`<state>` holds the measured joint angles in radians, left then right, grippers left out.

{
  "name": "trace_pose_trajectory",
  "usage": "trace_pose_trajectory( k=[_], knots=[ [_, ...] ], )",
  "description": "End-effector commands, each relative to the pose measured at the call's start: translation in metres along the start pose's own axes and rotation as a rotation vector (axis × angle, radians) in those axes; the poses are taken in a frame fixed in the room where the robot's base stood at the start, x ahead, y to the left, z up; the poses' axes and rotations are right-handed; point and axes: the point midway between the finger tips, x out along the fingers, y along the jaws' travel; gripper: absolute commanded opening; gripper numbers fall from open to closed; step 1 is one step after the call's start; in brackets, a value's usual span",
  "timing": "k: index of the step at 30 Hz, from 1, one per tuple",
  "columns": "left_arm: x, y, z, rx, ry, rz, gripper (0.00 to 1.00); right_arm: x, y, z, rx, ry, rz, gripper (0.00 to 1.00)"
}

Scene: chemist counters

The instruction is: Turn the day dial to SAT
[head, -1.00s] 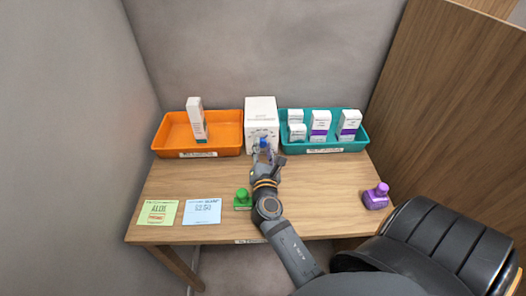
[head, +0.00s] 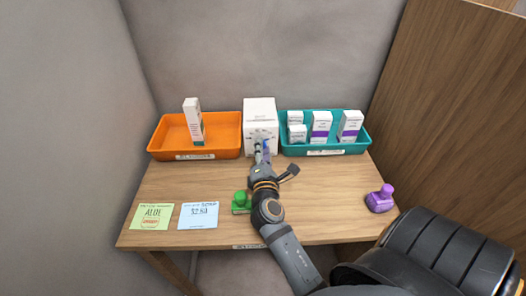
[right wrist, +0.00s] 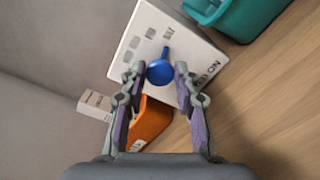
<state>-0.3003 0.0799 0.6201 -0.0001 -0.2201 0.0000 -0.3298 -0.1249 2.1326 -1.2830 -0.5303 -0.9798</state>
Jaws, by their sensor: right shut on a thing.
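The white box (head: 260,112) stands upright at the back of the table, between the two trays. In the right wrist view its front (right wrist: 140,40) carries a blue day dial (right wrist: 159,72) with a pointer bar, and a row of small grey marks too blurred to read. The pointer is directed toward the marks' end, at the upper right of the knob. My right gripper (head: 262,147) reaches to the box front; in the right wrist view its fingers (right wrist: 158,78) are on both sides of the dial, shut on it. My left gripper is out of view.
An orange tray (head: 156,143) holding a white carton (head: 193,120) is left of the box. A teal tray (head: 361,147) with several cartons is close on the right. Green (head: 241,201) and purple (head: 380,198) stamp-like objects and two note cards (head: 198,215) lie nearer the front.

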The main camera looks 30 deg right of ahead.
Motion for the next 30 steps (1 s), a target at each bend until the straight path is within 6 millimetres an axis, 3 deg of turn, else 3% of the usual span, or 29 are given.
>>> trace_pose_trajectory(
  k=[11,12,17,30],
  knots=[
    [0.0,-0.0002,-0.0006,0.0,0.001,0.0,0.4,0.0007,0.003,0.0007,0.01,-0.001,0.006,0.0],
    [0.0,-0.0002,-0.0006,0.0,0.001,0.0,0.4,0.0007,0.0031,0.0007,0.01,-0.001,0.006,0.32],
    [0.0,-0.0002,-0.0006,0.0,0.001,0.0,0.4,0.0005,0.0024,0.0005,0.008,0.0,0.005,0.52],
    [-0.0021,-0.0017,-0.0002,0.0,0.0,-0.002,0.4,0.0002,0.0019,0.0007,-0.012,0.0,0.002,0.52]
  ],
)
